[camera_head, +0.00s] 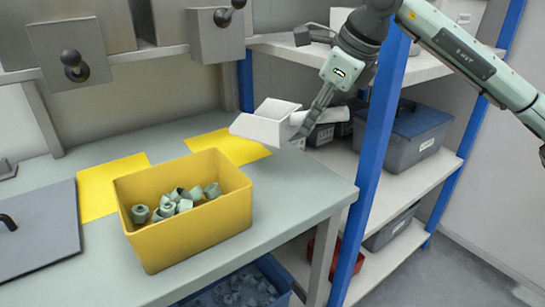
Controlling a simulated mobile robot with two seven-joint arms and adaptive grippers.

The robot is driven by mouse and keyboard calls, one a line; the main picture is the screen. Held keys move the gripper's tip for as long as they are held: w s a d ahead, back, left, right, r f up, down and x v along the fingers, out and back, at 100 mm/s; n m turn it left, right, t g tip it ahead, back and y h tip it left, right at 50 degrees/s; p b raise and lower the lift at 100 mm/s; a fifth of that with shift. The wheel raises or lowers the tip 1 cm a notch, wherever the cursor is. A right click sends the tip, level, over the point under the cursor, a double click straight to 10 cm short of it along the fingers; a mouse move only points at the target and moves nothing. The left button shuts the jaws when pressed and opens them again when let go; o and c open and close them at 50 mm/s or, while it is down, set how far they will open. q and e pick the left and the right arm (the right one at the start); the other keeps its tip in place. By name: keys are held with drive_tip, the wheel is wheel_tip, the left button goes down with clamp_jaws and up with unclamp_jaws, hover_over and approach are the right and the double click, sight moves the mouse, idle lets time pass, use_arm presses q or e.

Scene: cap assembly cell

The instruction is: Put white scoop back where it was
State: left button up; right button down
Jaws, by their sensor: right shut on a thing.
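The white scoop (266,124) is a box-shaped scoop with an open top and a handle on its right. It is in the air above the right back part of the table, near the blue shelf post. My right gripper (308,120) comes down from the upper right and is shut on the white scoop at its handle side. The gripper hides part of the handle. My left gripper is not in view.
A yellow bin (190,235) with several grey-green caps (178,200) stands on the table (110,262). Yellow mats (110,187) lie behind it. A blue post (373,160) and shelves (425,165) with grey bins (415,135) stand at right. A grey lid-like panel (40,232) lies at left.

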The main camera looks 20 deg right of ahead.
drive_tip(key=shift+m, duration=0.3)
drive_tip(key=f, duration=1)
drive_tip(key=shift+w+d+f, duration=0.1)
drive_tip(key=shift+w+d, duration=0.05)
drive_tip(key=shift+d, duration=0.25)
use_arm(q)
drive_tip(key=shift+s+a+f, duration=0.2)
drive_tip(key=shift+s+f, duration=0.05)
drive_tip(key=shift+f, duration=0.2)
use_arm(e)
drive_tip(key=shift+f, duration=0.1)
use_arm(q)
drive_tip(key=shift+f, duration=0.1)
use_arm(e)
drive_tip(key=shift+f, duration=0.1)
drive_tip(key=c, duration=1.4)
unclamp_jaws()
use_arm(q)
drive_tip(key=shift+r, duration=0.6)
use_arm(e)
drive_tip(key=shift+o, duration=0.2)
